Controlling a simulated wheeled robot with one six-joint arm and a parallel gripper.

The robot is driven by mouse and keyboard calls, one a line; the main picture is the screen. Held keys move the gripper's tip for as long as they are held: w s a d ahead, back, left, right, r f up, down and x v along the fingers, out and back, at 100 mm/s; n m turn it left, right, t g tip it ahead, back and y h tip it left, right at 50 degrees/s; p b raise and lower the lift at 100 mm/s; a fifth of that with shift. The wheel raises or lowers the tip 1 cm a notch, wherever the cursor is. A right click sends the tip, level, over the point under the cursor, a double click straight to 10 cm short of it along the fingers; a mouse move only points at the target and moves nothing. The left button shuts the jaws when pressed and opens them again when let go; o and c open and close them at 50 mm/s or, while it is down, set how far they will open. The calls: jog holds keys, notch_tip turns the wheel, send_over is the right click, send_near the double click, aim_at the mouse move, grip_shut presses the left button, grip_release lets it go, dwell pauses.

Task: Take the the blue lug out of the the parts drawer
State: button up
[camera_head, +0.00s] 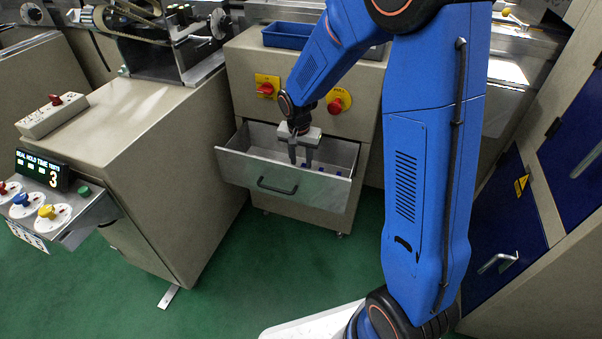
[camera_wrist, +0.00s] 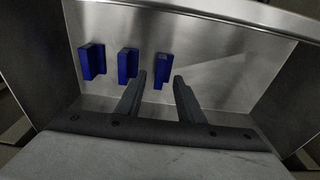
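Three blue lugs lie in a row on the metal floor of the open parts drawer (camera_head: 237,171). In the wrist view they are a left lug (camera_wrist: 92,61), a middle lug (camera_wrist: 127,65) and a right lug (camera_wrist: 162,70). In the head view only small bits of blue (camera_head: 338,173) show near the drawer's right end. My gripper (camera_head: 301,164) points down into the drawer.
The drawer's front wall has a dark handle (camera_head: 277,187). A red knob (camera_head: 338,100) and another red knob (camera_head: 266,88) sit on the cabinet above. A blue tray (camera_head: 290,35) stands on top. The drawer floor right of my fingers is clear.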

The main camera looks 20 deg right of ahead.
jog(key=shift+w+d+f, duration=0.15)
jog(key=shift+f, duration=1.25)
grip_shut()
jog(key=shift+r, duration=0.1)
